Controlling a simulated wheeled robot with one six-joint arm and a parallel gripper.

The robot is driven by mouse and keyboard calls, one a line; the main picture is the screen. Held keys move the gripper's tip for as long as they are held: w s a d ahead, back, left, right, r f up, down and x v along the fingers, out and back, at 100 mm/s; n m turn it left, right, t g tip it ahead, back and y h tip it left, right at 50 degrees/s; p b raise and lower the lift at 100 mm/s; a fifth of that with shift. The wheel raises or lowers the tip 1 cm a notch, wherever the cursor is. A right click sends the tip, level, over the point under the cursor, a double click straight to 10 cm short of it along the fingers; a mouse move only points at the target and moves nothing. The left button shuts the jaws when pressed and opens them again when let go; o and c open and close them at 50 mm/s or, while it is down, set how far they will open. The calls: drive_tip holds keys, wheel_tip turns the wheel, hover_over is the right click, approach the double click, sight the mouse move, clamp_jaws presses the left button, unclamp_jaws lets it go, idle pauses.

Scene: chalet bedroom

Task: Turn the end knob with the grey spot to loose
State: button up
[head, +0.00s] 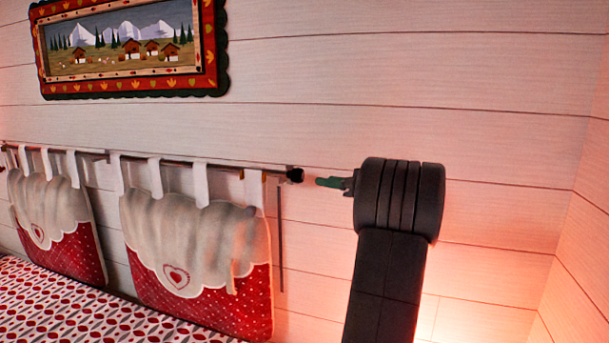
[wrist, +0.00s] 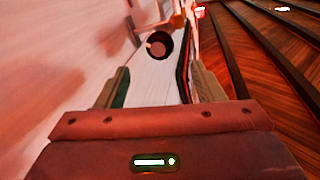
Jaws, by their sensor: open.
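The dark round end knob (head: 295,175) sits on the right end of the wall rod (head: 228,167). The knob's far side is hidden.
Red and white cushions (head: 200,260) hang by tabs from the rod, above a patterned bed (head: 90,310). A framed picture (head: 130,45) is above. The plank wall right of my arm is bare.

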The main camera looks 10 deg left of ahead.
sight(303, 176)
drive_tip(key=p+x, duration=0.1)
drive_tip(key=x, duration=0.9)
drive_tip(key=shift+a, duration=0.15)
drive_tip(key=c, duration=1)
